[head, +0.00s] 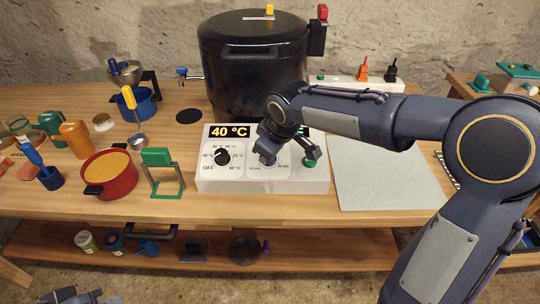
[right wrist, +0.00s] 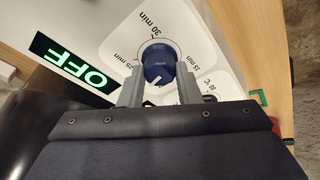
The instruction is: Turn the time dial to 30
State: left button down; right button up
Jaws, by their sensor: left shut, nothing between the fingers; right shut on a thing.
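The time dial (right wrist: 158,62) is a blue round knob on the white front panel of the control box (head: 215,185). In the right wrist view my right gripper (right wrist: 159,84) has a finger on each side of the dial and is shut on it. The dial's white mark is at its lower side, away from the "30 min" label (right wrist: 161,24). In the head view my right arm covers much of the time scale. A green "OFF" display (right wrist: 75,62) is lit beside the dial. My left gripper (head: 84,297) shows only partly at the bottom left, shut and empty.
A black temperature knob (head: 222,157) sits under the "40 °C" display (head: 230,131). The black canner (head: 252,75) stands behind the box. A green jar lifter (head: 157,158) and red pot (head: 110,175) stand left. A pale mat (head: 385,180) lies right.

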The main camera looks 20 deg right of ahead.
jog(key=m+b, duration=0.2)
jog(key=m, duration=0.1)
jog(key=m+h+b, duration=0.1)
jog(key=m, duration=0.2)
jog(key=shift+a+f+m+t+b, duration=0.1)
jog(key=shift+f+m+t+b, duration=0.05)
jog(key=shift+m+t+b, duration=0.2)
jog(key=m+h+b, duration=0.1)
jog(key=m, duration=0.2)
jog(key=shift+a+m+b, duration=0.1)
jog(key=shift+m+b, duration=0.2)
jog(key=shift+m, duration=0.05)
jog(key=m+h+b, duration=0.1)
jog(key=m, duration=0.1)
jog(key=shift+m, duration=0.4)
jog(key=m, duration=0.2)
jog(key=shift+a+m, duration=0.1)
jog(key=shift+m, duration=0.3)
jog(key=m+g+h, duration=0.1)
jog(key=m, duration=0.2)
jog(key=shift+w+m, duration=0.1)
jog(key=shift+m, duration=0.3)
jog(key=m+g, duration=0.1)
jog(key=m, duration=0.2)
jog(key=shift+r, duration=0.2)
jog(key=shift+m+g, duration=0.25)
jog(key=shift+m, duration=1.45)
jog(key=shift+h, duration=0.3)
